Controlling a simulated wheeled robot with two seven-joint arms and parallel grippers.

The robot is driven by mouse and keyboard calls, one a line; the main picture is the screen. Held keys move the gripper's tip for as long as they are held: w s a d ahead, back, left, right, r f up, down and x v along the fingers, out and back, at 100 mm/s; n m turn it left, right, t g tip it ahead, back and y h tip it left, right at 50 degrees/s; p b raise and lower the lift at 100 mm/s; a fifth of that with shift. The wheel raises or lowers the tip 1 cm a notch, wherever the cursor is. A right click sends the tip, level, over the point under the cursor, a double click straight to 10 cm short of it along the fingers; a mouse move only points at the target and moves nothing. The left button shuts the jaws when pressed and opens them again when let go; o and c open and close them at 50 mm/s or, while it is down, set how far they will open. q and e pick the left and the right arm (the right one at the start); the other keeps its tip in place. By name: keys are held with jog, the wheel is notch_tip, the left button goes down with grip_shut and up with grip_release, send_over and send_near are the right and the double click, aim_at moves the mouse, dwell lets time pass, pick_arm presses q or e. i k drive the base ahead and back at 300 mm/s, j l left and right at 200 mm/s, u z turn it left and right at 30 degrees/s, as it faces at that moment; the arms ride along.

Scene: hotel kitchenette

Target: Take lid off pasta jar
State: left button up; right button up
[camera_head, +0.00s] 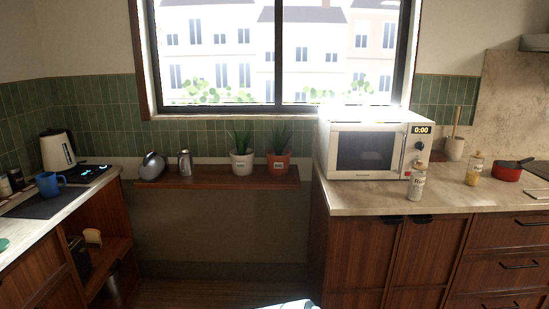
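A small clear jar with yellow contents, which looks like the pasta jar (473,173), stands upright on the right counter, to the right of the microwave. A pale lid (477,155) appears to sit on top of it. A second jar (417,184), with whitish contents and a label, stands nearer the counter's front edge, in front of the microwave's right side. Its label is too small to read. Neither of my grippers is in view.
The microwave (375,149) stands on the right counter (365,196). A red pan (508,172) and a utensil crock (454,149) are near the jars. A wooden shelf (215,180) under the window holds two potted plants. A kettle (57,150) and blue mug (48,184) are left.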

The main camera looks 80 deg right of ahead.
aim_at(478, 156)
jog(key=k+z, duration=0.15)
jog(key=z, duration=1.25)
jog(key=k+l+z, duration=0.15)
jog(key=l+z, duration=1.25)
jog(key=l, duration=0.8)
jog(key=i+l, duration=0.1)
jog(key=l, duration=0.85)
jog(key=z, duration=0.05)
